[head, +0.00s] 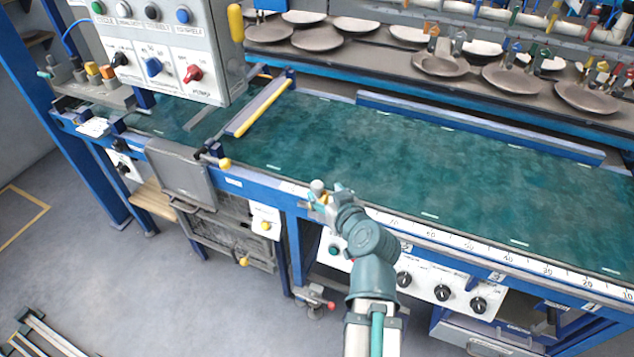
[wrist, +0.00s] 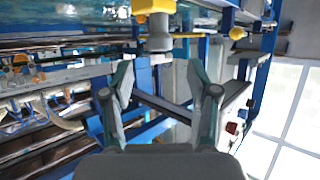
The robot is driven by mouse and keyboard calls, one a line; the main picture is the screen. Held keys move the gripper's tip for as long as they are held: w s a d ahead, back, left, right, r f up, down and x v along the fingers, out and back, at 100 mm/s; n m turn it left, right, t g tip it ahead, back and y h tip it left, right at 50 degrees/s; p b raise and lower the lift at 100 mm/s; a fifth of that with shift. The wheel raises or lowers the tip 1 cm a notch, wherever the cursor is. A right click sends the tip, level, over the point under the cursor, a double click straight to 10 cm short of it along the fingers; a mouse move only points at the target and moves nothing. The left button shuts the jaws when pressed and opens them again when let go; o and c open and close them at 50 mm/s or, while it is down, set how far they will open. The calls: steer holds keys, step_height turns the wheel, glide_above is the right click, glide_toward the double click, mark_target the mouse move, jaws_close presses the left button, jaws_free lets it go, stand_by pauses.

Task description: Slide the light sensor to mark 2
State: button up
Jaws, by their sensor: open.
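A small grey cylindrical knob on a yellow block, which looks like the light sensor (head: 317,186), is at the front edge of the green belt, at the left end of the number scale. In the wrist view the grey and yellow part (wrist: 160,40) is at the top centre, just beyond the fingertips and roughly between them. My gripper (head: 327,196) is beside it in the head view, and its open, empty fingers show in the wrist view (wrist: 163,82). Small blue number plates sit below the scale; the one that seems to read 2 (head: 497,276) is to the right.
The white number scale (head: 470,249) runs along the front rail. The green belt (head: 400,160) is bare apart from small white strips. A yellow-edged bar (head: 262,106) crosses it at left. A control box (head: 165,50) hangs at upper left. Plates stand on the rear shelf (head: 370,50).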

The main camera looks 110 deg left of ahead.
mark_target(317, 185)
steer(key=p+x, duration=0.1)
steer(key=x, duration=0.5)
steer(key=shift+s+a+f, duration=0.15)
steer(key=shift+s+a, duration=0.1)
steer(key=shift+a, duration=0.05)
steer(key=shift+c, duration=0.2)
jaws_close()
